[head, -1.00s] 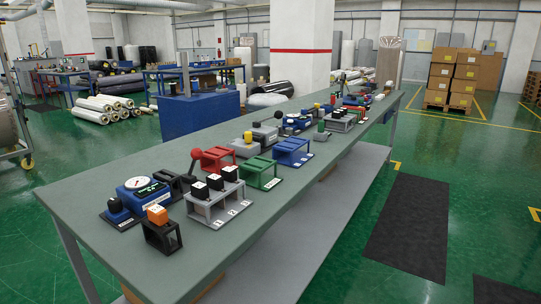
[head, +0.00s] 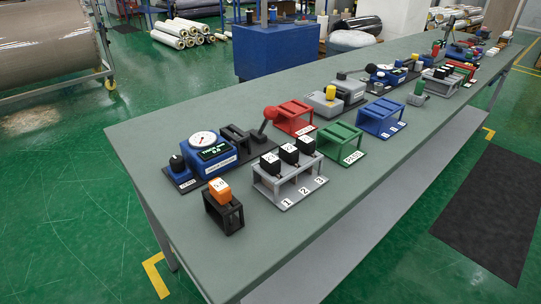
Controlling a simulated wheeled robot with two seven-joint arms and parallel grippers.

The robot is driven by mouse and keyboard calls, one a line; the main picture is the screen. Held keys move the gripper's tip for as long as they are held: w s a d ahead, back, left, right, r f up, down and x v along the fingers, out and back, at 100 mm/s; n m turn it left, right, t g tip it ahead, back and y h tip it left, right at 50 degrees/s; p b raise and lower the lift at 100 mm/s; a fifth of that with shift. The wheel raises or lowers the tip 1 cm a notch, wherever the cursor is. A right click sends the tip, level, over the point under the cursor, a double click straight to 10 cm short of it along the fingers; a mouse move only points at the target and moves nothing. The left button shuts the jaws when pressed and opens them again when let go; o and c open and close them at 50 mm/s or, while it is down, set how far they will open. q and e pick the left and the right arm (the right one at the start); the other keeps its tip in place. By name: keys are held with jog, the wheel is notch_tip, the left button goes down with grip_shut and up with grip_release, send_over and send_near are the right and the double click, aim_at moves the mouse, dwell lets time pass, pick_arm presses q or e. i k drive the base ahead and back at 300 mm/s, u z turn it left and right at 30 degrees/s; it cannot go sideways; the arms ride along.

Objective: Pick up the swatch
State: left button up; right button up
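I cannot tell for sure which thing is the swatch. An orange block (head: 219,189) with a white label sits upright in a small black stand (head: 233,220) near the table's front left. To its right, a grey rack (head: 263,187) numbered 1, 2, 3 holds black blocks (head: 270,164) with white labels on top. Behind the stand is a blue device (head: 190,153) with a round dial, a lit display and a black knob. Neither of my grippers shows in the head view.
More devices stand at the far right. The table's near left corner is bare. Green floor lies around it.

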aim_at(269, 163)
jog(key=k, duration=1.4)
jog(key=z, duration=1.1)
jog(key=i, duration=1)
jog(key=u, duration=0.8)
jog(key=i, duration=0.75)
jog(key=u, duration=0.8)
